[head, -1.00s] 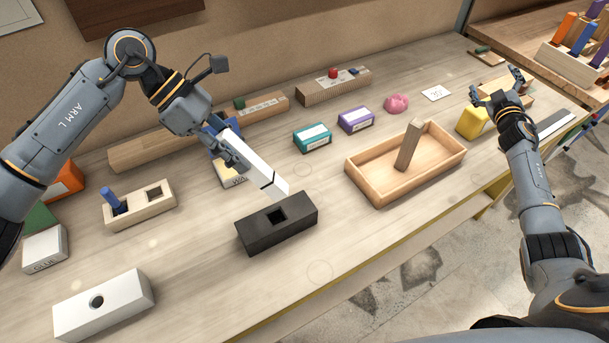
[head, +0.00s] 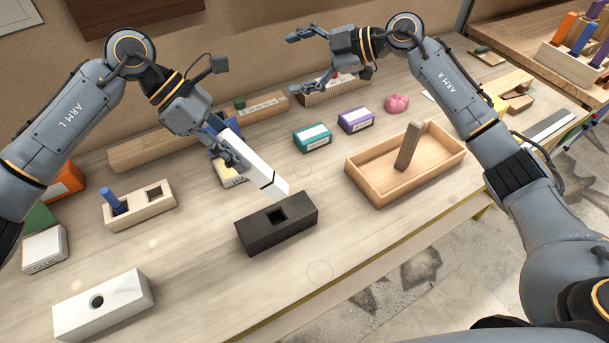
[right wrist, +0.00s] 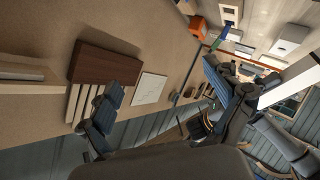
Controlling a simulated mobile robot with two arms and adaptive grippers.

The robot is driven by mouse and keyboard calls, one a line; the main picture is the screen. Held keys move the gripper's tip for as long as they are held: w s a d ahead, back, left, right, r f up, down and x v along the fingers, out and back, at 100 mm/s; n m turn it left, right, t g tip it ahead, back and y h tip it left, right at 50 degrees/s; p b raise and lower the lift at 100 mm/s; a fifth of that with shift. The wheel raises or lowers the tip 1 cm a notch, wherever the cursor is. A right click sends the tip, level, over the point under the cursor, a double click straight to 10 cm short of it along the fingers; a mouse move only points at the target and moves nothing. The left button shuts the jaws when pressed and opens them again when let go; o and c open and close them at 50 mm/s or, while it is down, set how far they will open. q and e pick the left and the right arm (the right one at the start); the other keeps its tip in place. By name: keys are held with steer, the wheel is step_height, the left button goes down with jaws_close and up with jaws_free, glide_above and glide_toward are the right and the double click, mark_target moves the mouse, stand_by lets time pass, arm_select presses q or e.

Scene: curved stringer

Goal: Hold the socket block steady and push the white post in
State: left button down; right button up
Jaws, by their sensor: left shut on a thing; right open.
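The white post (head: 259,167) is held slanted in my left gripper (head: 235,150), which is shut on its upper part. Its lower end, with a dark line around it, is just behind and above the black socket block (head: 292,231). The block lies on the table with its square hole (head: 277,215) facing up and empty. No gripper touches the block. My right gripper (head: 297,63) is open and empty, raised over the back of the table, its fingers pointing left. In the right wrist view its fingers are spread with nothing between them.
A wooden tray (head: 376,193) with an upright wooden piece stands right of the block. Teal (head: 312,137) and purple (head: 356,119) boxes lie behind. A pale two-hole block (head: 150,208) with a blue peg and a white round-hole block (head: 120,310) are left. Table in front is clear.

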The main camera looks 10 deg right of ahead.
steer(key=s+a+f+g+h, duration=0.4)
steer(key=s+a+h, duration=0.1)
steer(key=s, duration=0.2)
steer(key=g+h, duration=0.2)
steer(key=h, duration=0.5)
glide_above(304, 202)
step_height(304, 202, down, 12)
steer(key=shift+d+f, duration=0.1)
step_height(304, 202, down, 12)
steer(key=shift+r, duration=0.1)
steer(key=shift+c, duration=0.2)
